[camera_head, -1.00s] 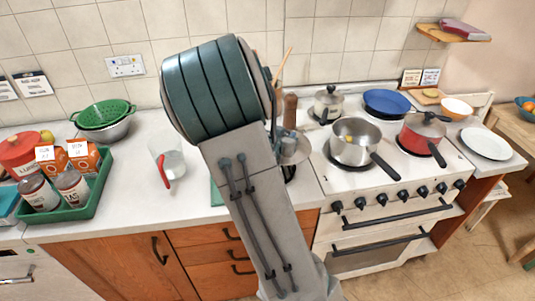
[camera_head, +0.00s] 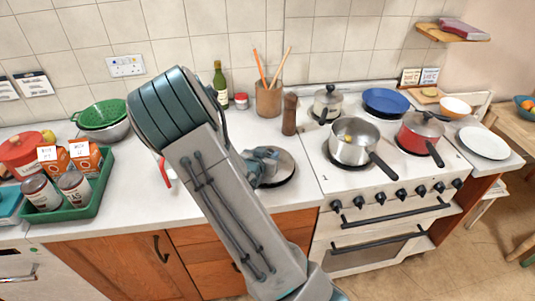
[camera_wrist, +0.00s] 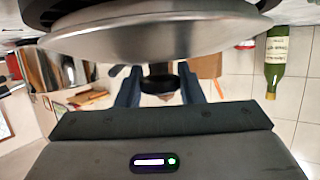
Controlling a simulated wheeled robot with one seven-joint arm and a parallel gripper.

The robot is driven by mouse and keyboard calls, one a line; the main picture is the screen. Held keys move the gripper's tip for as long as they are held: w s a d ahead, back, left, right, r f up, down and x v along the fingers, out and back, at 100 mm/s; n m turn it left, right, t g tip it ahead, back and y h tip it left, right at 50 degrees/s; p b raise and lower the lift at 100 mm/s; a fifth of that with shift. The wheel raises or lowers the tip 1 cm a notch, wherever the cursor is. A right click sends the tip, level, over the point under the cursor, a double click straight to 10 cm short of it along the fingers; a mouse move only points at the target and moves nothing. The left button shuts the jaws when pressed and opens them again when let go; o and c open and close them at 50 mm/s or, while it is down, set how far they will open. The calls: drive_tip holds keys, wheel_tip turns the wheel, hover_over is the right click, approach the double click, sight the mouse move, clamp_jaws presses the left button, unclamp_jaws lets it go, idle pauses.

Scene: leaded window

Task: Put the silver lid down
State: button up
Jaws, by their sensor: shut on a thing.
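The silver lid (camera_head: 286,167) is over the worktop left of the stove, partly hidden by my arm. It also fills the top of the wrist view as a wide shiny disc (camera_wrist: 160,38). My gripper (camera_head: 262,158) is shut on the lid's dark knob; its two blue fingers flank the knob in the wrist view (camera_wrist: 158,88). A dark round thing (camera_head: 281,183) shows just under the lid. I cannot tell whether the lid touches it. An open silver saucepan (camera_head: 354,155) stands on the hob with something yellow inside.
A pepper mill (camera_head: 289,115), a utensil pot (camera_head: 268,100), a small jar (camera_head: 241,101) and a green bottle (camera_head: 220,84) stand behind the lid. A red-handled jug (camera_head: 165,172) is mostly hidden by my arm. A red pan (camera_head: 415,142) is on the stove.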

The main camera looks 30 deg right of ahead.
drive_tip(key=shift+f, duration=0.2)
drive_tip(key=o, duration=1.1)
drive_tip(key=shift+r, duration=0.1)
